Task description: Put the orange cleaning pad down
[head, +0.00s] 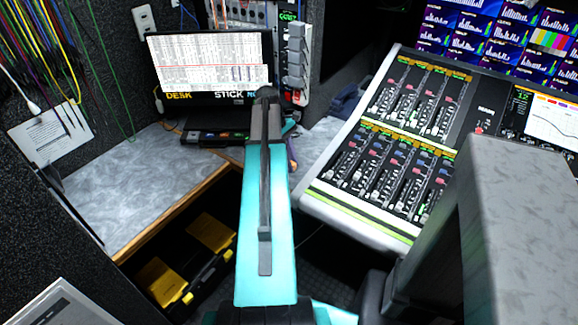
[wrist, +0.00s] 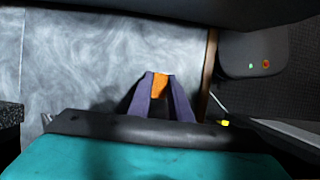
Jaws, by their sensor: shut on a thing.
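The orange cleaning pad (wrist: 161,88) shows in the wrist view, held between the two purple fingers of my gripper (wrist: 160,77). My gripper is shut on it. The pad is over the grey marbled desk (wrist: 100,55), near the wooden edge on the right. I cannot tell whether the pad touches the desk. The desk (head: 125,195) also shows there.
A monitor (head: 210,65) and a dark box (head: 205,135) stand at the back of the desk. A mixing console (head: 400,140) is on the right. A yellow and black case (head: 205,235) lies below the desk edge. Bare desk lies at the left.

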